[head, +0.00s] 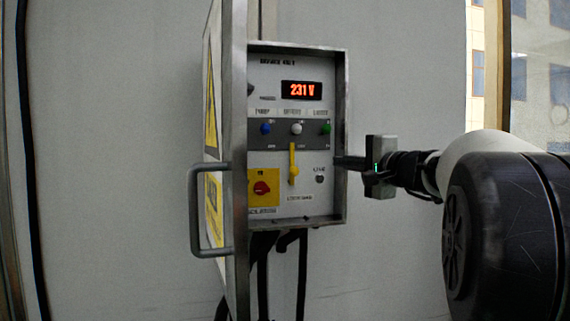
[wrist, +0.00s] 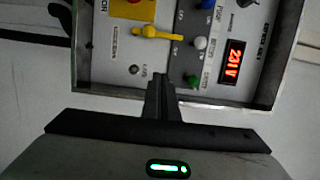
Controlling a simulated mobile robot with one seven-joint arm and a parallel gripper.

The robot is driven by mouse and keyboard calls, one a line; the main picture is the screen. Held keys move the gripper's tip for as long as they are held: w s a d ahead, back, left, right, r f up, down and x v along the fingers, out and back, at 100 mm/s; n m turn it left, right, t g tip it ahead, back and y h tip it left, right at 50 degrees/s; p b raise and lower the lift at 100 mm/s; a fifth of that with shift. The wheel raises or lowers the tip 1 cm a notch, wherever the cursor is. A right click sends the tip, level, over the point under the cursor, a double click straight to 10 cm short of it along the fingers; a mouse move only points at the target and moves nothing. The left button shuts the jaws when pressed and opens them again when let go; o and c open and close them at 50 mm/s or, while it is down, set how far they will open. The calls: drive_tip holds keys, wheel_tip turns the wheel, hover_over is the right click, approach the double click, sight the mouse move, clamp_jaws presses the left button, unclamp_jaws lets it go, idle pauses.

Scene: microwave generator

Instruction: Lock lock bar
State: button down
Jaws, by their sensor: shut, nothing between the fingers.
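The control panel (head: 297,85) sits in a metal-framed box on the wall. A yellow lever (head: 293,165), the likely lock bar, stands upright in the head view at the panel's lower middle; its label is too small to read. The lever also shows in the wrist view (wrist: 158,33), lying sideways there. My gripper (head: 341,162) comes in from the right, its fingertips at the box's right edge, to the right of the lever and apart from it. In the wrist view its fingers (wrist: 162,80) are together and empty, below the lever.
The panel has a red rotary switch (head: 262,188) on a yellow plate, blue, white and green knobs (head: 296,129), and a display (head: 301,90) reading 231 V. The box's door (head: 238,130) stands open at left, with a grey handle (head: 194,210). Cables hang below.

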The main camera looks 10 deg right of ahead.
sight(293, 164)
drive_tip(key=shift+a, duration=0.1)
drive_tip(key=p+x, duration=0.3)
drive_tip(key=x, duration=0.7)
drive_tip(key=shift+w, duration=0.15)
drive_tip(key=a, duration=0.4)
